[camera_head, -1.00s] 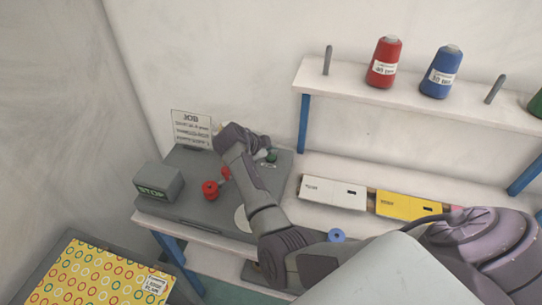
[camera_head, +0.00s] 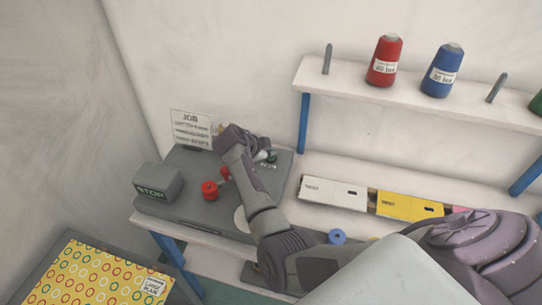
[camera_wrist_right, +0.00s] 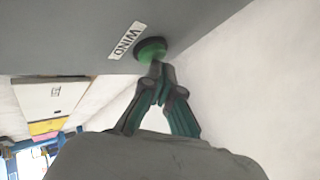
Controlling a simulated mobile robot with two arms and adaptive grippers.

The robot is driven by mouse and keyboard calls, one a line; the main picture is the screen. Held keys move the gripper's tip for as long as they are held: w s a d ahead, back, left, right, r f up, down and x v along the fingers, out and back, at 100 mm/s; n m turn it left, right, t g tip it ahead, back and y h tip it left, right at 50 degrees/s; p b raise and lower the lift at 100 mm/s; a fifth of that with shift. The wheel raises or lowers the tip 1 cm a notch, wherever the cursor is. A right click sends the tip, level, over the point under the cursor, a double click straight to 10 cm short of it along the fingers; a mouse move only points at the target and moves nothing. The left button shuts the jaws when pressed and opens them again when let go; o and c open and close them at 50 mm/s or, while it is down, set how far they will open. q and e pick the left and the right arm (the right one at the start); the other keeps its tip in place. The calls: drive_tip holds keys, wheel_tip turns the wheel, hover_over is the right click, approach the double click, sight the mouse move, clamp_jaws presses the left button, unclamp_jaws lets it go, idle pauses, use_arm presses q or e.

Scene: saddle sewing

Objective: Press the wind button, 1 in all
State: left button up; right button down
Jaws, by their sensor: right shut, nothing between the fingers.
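The green wind button (camera_wrist_right: 152,48) stands on the grey panel beside a white label reading WIND in the right wrist view. In the head view the green button (camera_head: 271,156) shows at the right rear of the grey machine top, partly hidden by my right gripper (camera_head: 262,155). In the wrist view my right gripper (camera_wrist_right: 157,72) is shut and empty. Its fingertips are at the face of the button; I cannot tell whether they touch it or how far it is pressed. My left gripper is not in view.
A JOB card (camera_head: 190,130) stands behind. White (camera_head: 333,193) and yellow (camera_head: 408,206) boxes lie to the right. A shelf above holds red (camera_head: 384,62) and blue (camera_head: 441,71) thread cones.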

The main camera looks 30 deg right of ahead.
sight(270, 158)
drive_tip(key=shift+f, duration=0.15)
idle(0.4)
drive_tip(key=shift+r+p, duration=0.4)
drive_tip(key=shift+r, duration=0.55)
drive_tip(key=shift+r+p, duration=1.6)
drive_tip(key=shift+r, duration=0.95)
drive_tip(key=shift+a+f, duration=0.1)
drive_tip(key=shift+f, duration=0.1)
